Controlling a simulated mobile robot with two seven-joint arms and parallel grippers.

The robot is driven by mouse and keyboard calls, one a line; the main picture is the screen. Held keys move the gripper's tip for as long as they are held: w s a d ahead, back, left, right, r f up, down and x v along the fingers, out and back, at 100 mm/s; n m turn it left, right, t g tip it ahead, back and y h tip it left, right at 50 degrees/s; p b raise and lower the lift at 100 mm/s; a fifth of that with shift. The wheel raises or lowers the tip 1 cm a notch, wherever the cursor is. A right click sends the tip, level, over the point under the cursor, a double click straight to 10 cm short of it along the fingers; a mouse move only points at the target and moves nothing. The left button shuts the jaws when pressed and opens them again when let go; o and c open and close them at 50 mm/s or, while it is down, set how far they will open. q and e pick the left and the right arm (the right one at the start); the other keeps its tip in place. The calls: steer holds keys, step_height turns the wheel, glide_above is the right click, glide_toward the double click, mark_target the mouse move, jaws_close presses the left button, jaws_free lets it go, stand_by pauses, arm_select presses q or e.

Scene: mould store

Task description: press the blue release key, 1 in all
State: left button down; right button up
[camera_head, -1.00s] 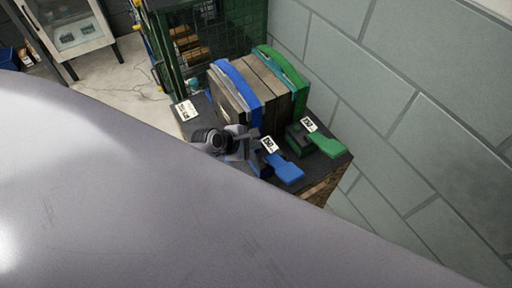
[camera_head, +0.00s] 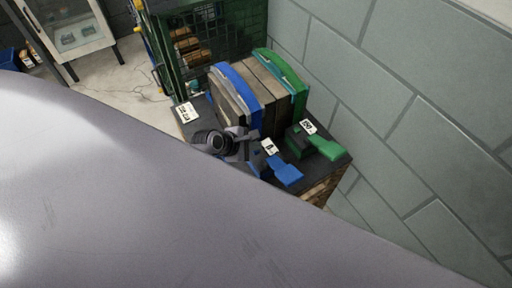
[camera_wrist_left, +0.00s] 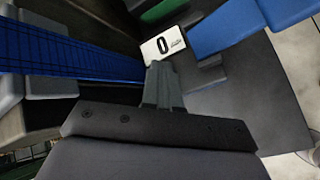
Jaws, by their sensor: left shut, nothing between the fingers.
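The blue release key (camera_head: 287,173) is a flat blue paddle on a dark block at the front of the dark bench top. It also shows at the upper right of the left wrist view (camera_wrist_left: 225,30). A white label (camera_head: 269,146) beside it shows a 0, which is large in the left wrist view (camera_wrist_left: 164,45). My left gripper (camera_head: 245,150) is shut and empty, left of the key. In the left wrist view its fingertips (camera_wrist_left: 160,72) are just below the label, apart from the blue paddle. My right gripper is not in view.
A green key (camera_head: 325,148) with its own label sits to the right. A block wall (camera_head: 400,120) closes the right side. My own pale body covers the lower left.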

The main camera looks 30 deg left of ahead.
arm_select(q)
steer(key=shift+r, duration=0.35)
steer(key=shift+r, duration=0.15)
steer(key=shift+r+p, duration=0.3)
steer(key=shift+r, duration=2.1)
